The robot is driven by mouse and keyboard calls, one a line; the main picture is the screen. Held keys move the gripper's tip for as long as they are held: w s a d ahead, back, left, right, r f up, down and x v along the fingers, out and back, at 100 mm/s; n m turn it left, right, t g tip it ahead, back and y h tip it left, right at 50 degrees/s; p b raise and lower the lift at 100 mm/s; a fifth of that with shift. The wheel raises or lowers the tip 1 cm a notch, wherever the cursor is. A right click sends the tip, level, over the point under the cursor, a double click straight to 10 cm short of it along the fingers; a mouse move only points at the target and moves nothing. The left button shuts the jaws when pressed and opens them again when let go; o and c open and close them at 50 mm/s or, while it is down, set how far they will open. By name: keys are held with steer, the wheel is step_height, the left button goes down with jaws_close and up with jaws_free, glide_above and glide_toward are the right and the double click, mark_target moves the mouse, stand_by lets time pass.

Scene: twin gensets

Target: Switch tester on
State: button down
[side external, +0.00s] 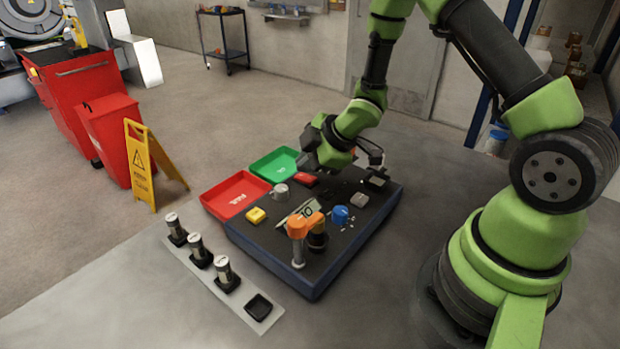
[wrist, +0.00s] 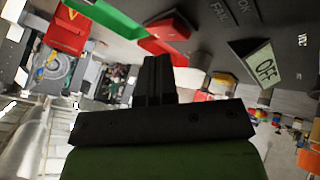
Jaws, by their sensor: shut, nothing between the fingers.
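A dark bench unit with blue sides (side external: 335,277) carries the test items. A small tilted display (side external: 302,212) stands on it; in the wrist view the display (wrist: 264,66) reads OFF, with OK and FAIL lettering beside it on the dark surface. A red block-like part (side external: 306,179) sits near the unit's far edge and also shows in the wrist view (wrist: 163,42). My gripper (side external: 312,166) is just above and beside this red part, shut and empty. Its dark fingers (wrist: 157,78) are together in the wrist view. Whether they touch the red part cannot be told.
A yellow block (side external: 256,215), a blue knob-like part (side external: 340,215) and an orange-topped post (side external: 298,240) stand on the unit. A red tray (side external: 236,194) and a green tray (side external: 275,163) lie beyond its left edge. Several black-based cylinders stand on a grey strip (side external: 262,325) in front.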

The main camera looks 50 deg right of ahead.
mark_target(305, 178)
steer(key=shift+f, duration=0.15)
stand_by(0.3)
steer(key=shift+f, duration=0.3)
steer(key=shift+f, duration=0.3)
stand_by(0.4)
stand_by(0.4)
steer(key=shift+r, duration=0.75)
steer(key=shift+r, duration=0.1)
steer(key=shift+w+r, duration=0.2)
steer(key=shift+r, duration=1)
steer(key=shift+w+r, duration=0.2)
steer(key=shift+r, duration=1)
